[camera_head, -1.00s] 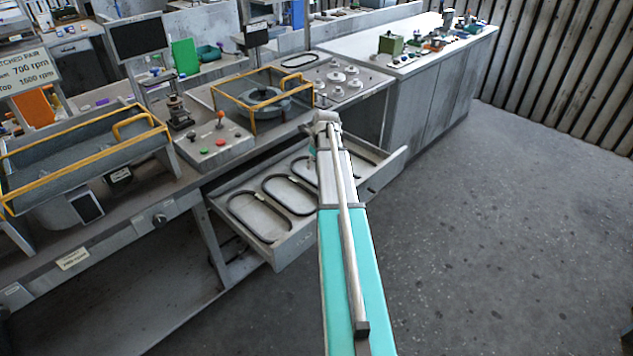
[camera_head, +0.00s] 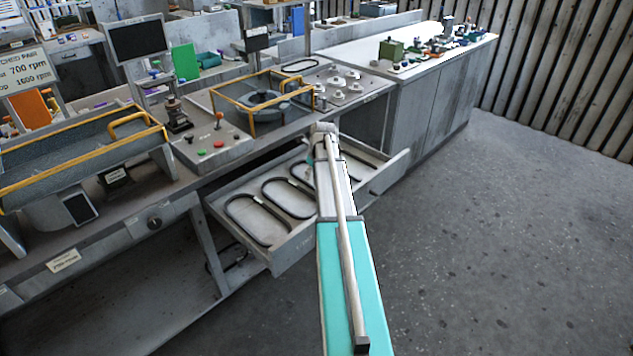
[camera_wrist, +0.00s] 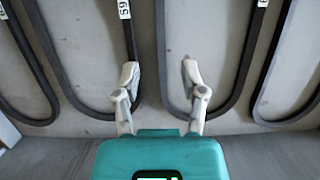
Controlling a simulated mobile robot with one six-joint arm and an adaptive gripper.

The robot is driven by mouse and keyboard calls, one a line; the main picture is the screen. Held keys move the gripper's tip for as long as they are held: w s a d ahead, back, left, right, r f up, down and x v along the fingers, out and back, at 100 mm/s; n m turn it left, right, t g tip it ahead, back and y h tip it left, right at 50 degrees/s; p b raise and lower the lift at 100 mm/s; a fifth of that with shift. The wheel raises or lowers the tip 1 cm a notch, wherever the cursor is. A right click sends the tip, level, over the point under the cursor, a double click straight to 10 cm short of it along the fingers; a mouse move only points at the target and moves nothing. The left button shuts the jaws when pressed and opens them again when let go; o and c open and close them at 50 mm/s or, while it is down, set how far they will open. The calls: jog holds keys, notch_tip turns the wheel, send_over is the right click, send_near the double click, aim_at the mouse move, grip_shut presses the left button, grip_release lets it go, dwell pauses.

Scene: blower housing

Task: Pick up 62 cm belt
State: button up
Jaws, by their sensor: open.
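Several black oval belts lie flat in an open grey drawer. In the head view one belt is at the front left (camera_head: 258,220), another beside it (camera_head: 290,197); my arm partly covers the others. In the wrist view a belt labelled 59 (camera_wrist: 124,40) is left of centre, and another (camera_wrist: 240,75) is right of centre with its label cut off. I cannot read a 62 on any belt. My gripper (camera_wrist: 160,70) is open and empty above them. Its fingertips appear either side of the right-of-centre belt's left strand, the left one overlapping the 59 belt's right strand.
The drawer (camera_head: 285,262) is pulled out below the bench, its walls surrounding the belts. Above it stand a yellow-framed housing (camera_head: 255,112) and a button panel (camera_head: 215,150). A white cabinet (camera_head: 430,105) stands at the right. The floor (camera_head: 500,250) at right is clear.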

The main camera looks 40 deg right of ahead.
aim_at(309, 186)
jog(key=shift+f, duration=0.15)
jog(key=shift+b+x, duration=2.45)
jog(key=shift+b, duration=0.1)
jog(key=shift+c, duration=0.2)
grip_shut()
